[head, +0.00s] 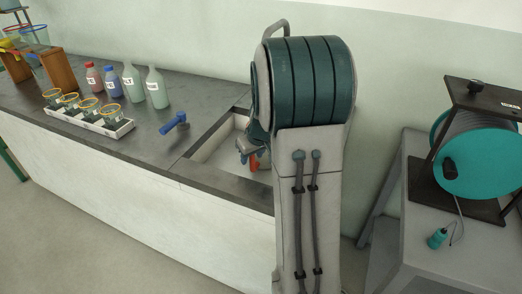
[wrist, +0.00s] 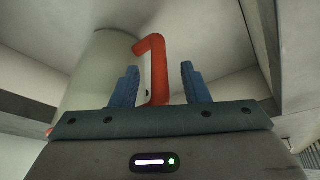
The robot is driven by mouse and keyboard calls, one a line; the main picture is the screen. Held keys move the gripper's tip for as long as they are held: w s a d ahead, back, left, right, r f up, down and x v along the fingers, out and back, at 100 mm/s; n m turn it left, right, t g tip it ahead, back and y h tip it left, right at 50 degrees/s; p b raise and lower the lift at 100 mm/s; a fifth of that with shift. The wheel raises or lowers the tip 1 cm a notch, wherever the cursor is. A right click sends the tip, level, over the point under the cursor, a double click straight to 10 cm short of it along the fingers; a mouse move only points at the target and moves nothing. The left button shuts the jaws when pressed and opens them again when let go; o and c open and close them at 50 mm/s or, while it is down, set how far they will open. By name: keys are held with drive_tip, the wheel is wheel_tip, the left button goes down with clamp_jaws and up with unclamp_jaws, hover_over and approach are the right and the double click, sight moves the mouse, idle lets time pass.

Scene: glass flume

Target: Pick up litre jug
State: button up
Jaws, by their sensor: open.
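The litre jug (wrist: 88,72) is a pale, translucent cylinder with an orange-red handle (wrist: 158,62) in the wrist view. My gripper (wrist: 160,82) is open, with one blue finger on each side of the handle in that view. I cannot tell whether either finger touches the handle. In the head view my arm hides most of the jug; a bit of its orange-red part (head: 254,162) shows inside the sink basin (head: 212,146), beside my gripper (head: 244,150).
Several bottles (head: 132,82) and a white tray (head: 60,119) of yellow-rimmed cups are farther left. A teal reel (head: 478,160) stands on a side table at right. The basin walls surround my gripper.

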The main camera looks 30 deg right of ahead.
drive_tip(key=shift+w+f, duration=0.25)
drive_tip(key=shift+f, duration=0.3)
clamp_jaws()
drive_tip(key=shift+r, duration=0.2)
